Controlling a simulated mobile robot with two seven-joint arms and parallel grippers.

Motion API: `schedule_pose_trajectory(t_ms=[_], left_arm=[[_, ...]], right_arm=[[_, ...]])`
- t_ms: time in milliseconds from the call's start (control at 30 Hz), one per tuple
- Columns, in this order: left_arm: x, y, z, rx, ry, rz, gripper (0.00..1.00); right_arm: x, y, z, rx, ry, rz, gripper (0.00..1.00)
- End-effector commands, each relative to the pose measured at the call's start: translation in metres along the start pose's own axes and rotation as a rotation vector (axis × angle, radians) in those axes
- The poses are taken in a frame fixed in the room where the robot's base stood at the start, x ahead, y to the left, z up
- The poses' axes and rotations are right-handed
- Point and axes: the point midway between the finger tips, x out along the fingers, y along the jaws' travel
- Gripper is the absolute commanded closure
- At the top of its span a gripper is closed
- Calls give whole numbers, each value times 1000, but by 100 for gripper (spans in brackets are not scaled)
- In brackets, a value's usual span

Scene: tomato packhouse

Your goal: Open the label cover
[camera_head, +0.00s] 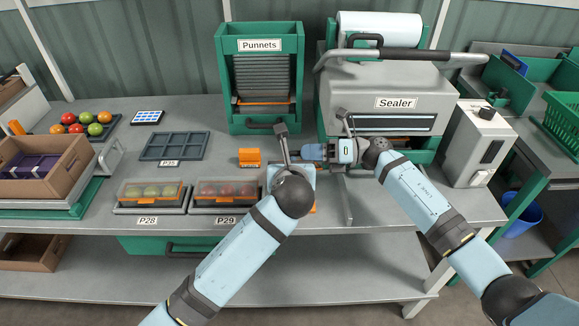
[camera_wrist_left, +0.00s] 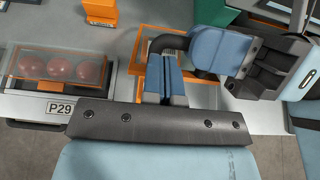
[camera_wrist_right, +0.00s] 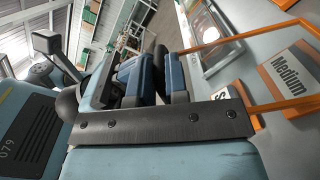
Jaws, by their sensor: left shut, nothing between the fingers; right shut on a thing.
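The label cover (camera_wrist_left: 138,62) is an orange-edged frame, seen in the left wrist view beneath my grippers. Its orange bars (camera_wrist_right: 212,45) also show in the right wrist view, beside a "Medium" label (camera_wrist_right: 289,75). I cannot tell how far it is tilted. My right gripper (camera_head: 318,152) points left over this spot and is shut on a dark curved handle (camera_wrist_left: 178,42), mostly hidden by the fingers. My left gripper (camera_wrist_left: 166,88) is shut and empty, close beside that handle. In the head view my left arm hides most of the cover.
A punnet dispenser (camera_head: 259,42) and a sealer (camera_head: 395,85) stand behind. An orange block (camera_head: 249,157) lies left of my grippers. Filled punnet trays P28 (camera_head: 147,211) and P29 (camera_head: 218,210) stand at the front edge. An empty grey tray (camera_head: 174,146) lies behind them.

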Motion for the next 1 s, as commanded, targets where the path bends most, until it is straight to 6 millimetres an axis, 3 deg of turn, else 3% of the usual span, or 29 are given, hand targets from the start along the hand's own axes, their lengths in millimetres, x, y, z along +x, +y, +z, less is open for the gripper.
schedule_pose_trajectory(t_ms=[267, 533, 567, 667, 1000], left_arm=[[14, 6, 22, 1, -14, 10, 100], [15, 5, 19, 0, -5, 8, 100], [15, 4, 19, 0, -4, 7, 100], [14, 4, 18, 1, -2, 7, 100], [13, 3, 16, 2, 1, 5, 100]], right_arm=[[6, 4, -6, 2, 16, 19, 100], [6, 5, -6, 2, 16, 21, 100], [6, 5, -6, 2, 16, 21, 81], [6, 4, -6, 1, 15, 19, 60], [3, 2, -4, 2, 10, 11, 60]])
